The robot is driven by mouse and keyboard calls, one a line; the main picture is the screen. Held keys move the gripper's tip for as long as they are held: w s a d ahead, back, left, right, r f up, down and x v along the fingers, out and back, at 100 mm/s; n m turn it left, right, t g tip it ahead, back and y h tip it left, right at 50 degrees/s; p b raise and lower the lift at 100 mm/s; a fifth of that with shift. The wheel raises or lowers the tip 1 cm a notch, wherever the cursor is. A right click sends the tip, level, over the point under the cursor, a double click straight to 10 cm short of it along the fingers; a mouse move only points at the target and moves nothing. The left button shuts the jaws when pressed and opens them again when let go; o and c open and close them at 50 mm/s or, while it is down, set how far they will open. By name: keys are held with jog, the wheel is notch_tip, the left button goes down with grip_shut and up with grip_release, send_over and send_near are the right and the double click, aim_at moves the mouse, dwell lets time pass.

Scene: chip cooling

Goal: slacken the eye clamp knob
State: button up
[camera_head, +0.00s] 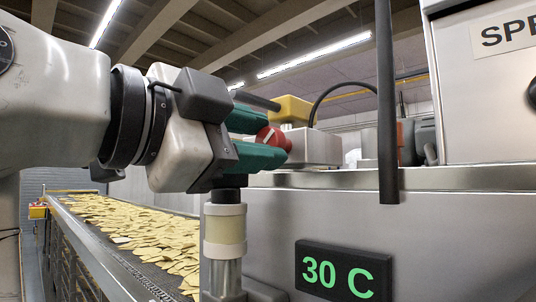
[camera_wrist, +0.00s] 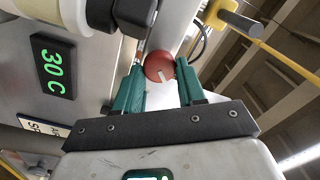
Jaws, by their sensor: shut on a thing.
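The eye clamp knob (camera_head: 271,138) is a round red knob with a white mark on its face. In the wrist view the knob (camera_wrist: 158,66) sits between the two fingertips, with the white mark on its near lower part. My gripper (camera_head: 277,139) has two green fingers, one above and one below the knob in the head view. In the wrist view my gripper (camera_wrist: 161,68) is shut on the knob's sides. The shaft and clamp behind the knob are largely hidden.
A beige-banded cylinder (camera_head: 224,231) stands just below my gripper. A dark vertical post (camera_head: 388,120) rises to the right. A display (camera_head: 343,272) reads 30 C. A yellow block (camera_head: 292,109) is behind the fingers. A conveyor of chips (camera_head: 140,232) runs at left.

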jog(key=m+b, duration=0.2)
jog(key=m, duration=0.4)
jog(key=shift+f+m, duration=0.1)
jog(key=shift+m, duration=0.2)
dwell(0.5)
jog(key=o, duration=1.1)
jog(key=shift+c, duration=0.2)
jog(key=p+v, duration=0.1)
jog(key=v, duration=0.9)
jog(key=shift+s+a, duration=0.25)
jog(key=shift+s, duration=0.05)
